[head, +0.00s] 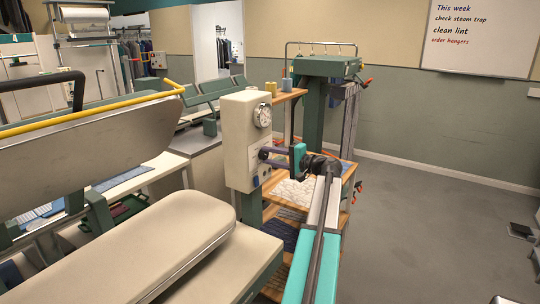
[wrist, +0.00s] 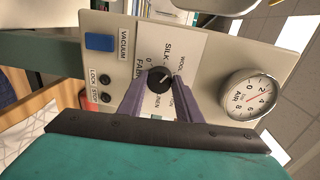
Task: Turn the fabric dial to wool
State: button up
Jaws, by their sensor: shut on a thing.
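The fabric dial (wrist: 159,79) is a round black knob on a cream control panel (wrist: 205,50). In the wrist view the panel appears turned on its side, with labels around the dial, silk and part of wool among them. My gripper (wrist: 158,88) is shut on the dial, one purple finger on each side. A short pale mark shows on the dial's face, pointing to the upper right, toward the wool side; its exact setting is hard to tell. In the head view my gripper (head: 268,157) reaches the front of the control box (head: 240,120), and its fingers hide the dial.
An air gauge (wrist: 248,95) sits beside the dial on the panel. A blue vacuum button (wrist: 99,42) and two small black lock and stop buttons (wrist: 105,88) are on the other side. A padded pressing board (head: 165,240) stands left.

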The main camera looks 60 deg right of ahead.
jog(key=m+p, duration=0.2)
jog(key=m, duration=0.3)
jog(key=shift+r, duration=0.1)
dwell(0.3)
jog(key=o, duration=1)
jog(key=shift+o, duration=0.2)
jog(key=shift+s, duration=0.1)
jog(key=s+b, duration=0.3)
jog(key=s, duration=1)
jog(key=shift+s+r, duration=0.3)
jog(key=shift+r, duration=0.15)
jog(key=shift+d, duration=0.1)
